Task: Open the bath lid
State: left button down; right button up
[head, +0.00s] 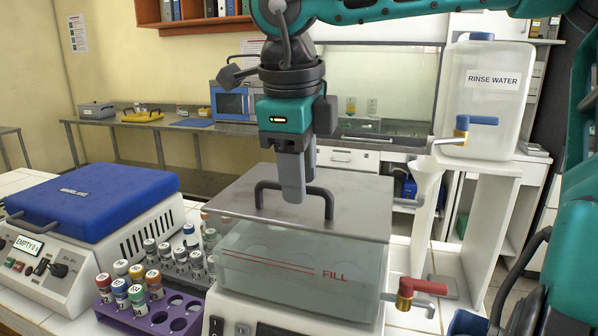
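The bath (300,265) is a clear tank marked FILL on a white base, with a red-handled tap (418,288) on its right side. Its flat grey metal lid (355,205) lies on top and looks closed. A dark arched handle (265,186) stands on the lid. My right gripper (297,195) points down at the handle, with its grey fingers overlapping the middle of the bar. The near finger hides part of the handle. I cannot tell whether the fingers are apart, touch the bar or grip it. My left gripper is not in view.
A purple rack (172,322) with several capped tubes stands close to the bath's left. A blue-lidded machine (90,200) stands farther left. A rinse water tank (488,95) with a blue-handled tap stands on a white stand at the back right.

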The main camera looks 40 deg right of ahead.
jog(key=shift+c, duration=0.5)
grip_shut()
